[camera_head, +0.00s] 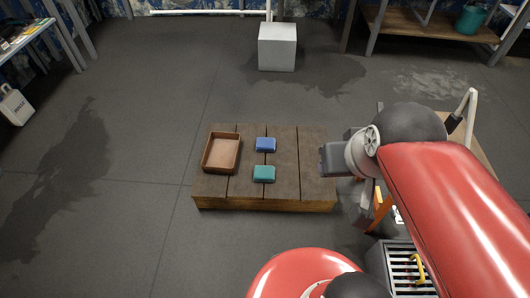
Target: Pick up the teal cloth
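The teal cloth (264,174) is a small folded-looking block lying on the front middle of a low wooden platform (311,187). It is in full view with nothing on it. My gripper (331,160) is at the end of my red arm, to the right of the teal cloth and apart from it, over or near the platform's right edge. Its fingers are too small and dark to tell whether they are open or shut. I see nothing held in it.
A similar blue cloth (265,145) lies just behind the teal one. A brown open tray (208,153) sits on the platform's left. A dark slotted box (396,255) with a yellow handle stands at front right. A white cube (277,49) stands behind.

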